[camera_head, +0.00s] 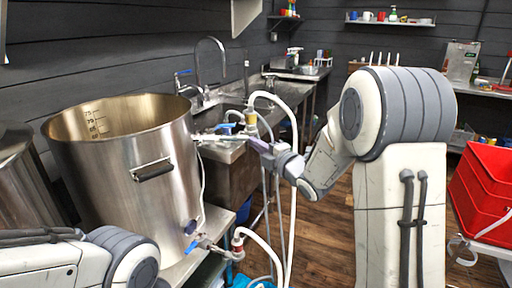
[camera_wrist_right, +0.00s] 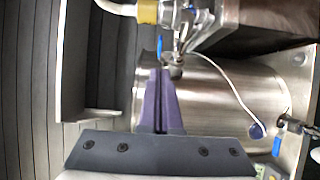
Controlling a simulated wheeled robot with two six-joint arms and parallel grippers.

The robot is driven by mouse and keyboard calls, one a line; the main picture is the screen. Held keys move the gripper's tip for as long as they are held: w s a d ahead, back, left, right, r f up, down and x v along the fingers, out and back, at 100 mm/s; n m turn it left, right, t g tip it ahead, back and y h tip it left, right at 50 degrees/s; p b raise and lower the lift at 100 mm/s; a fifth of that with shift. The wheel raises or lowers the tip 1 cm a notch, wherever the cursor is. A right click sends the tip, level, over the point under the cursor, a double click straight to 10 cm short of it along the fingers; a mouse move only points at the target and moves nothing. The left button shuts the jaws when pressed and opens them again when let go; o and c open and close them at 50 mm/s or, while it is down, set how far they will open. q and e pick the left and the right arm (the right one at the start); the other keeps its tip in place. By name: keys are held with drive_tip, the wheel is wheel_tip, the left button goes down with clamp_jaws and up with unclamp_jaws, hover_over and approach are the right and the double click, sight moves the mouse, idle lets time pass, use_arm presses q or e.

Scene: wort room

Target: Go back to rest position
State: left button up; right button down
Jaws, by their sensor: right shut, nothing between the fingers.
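My right gripper (camera_head: 256,144) is held out beside the steel kettle (camera_head: 115,180), near the pipe fittings at its upper right side. Its purple fingers are together and empty; they also show in the right wrist view (camera_wrist_right: 158,80). Just by the fingertips are a blue-handled valve (camera_head: 223,127) and a yellow fitting (camera_head: 251,119) on a white hose; whether the fingers touch them I cannot tell. My left arm shows at the lower left, in front of the kettle, but its gripper is out of view.
A sink (camera_head: 225,118) with a tall faucet stands behind the kettle. White hoses hang near my right arm, and a lower valve (camera_head: 205,242) juts out by the kettle's base. Red crates (camera_head: 481,190) stand at the right. The wooden floor (camera_head: 327,240) shows clear in the middle.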

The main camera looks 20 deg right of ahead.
drive_tip(key=s+a+f+m+g+h, duration=0.3)
drive_tip(key=s+a+f+m+g, duration=0.45)
drive_tip(key=s+a, duration=0.35)
drive_tip(key=s+a+f+m+g+h, duration=0.1)
drive_tip(key=s+f+m+g, duration=0.15)
drive_tip(key=s, duration=0.75)
drive_tip(key=s+a+f+m+g, duration=0.15)
drive_tip(key=s+g, duration=0.25)
drive_tip(key=s, duration=0.6)
drive_tip(key=s+a+f+m+g+h, duration=0.1)
drive_tip(key=s+m+g, duration=0.2)
drive_tip(key=s, duration=0.7)
wheel_tip(320, 180, up, 14)
drive_tip(key=p, duration=1.4)
drive_tip(key=shift+w+d+f, duration=0.15)
drive_tip(key=shift+w+d, duration=0.05)
drive_tip(key=shift+w, duration=0.2)
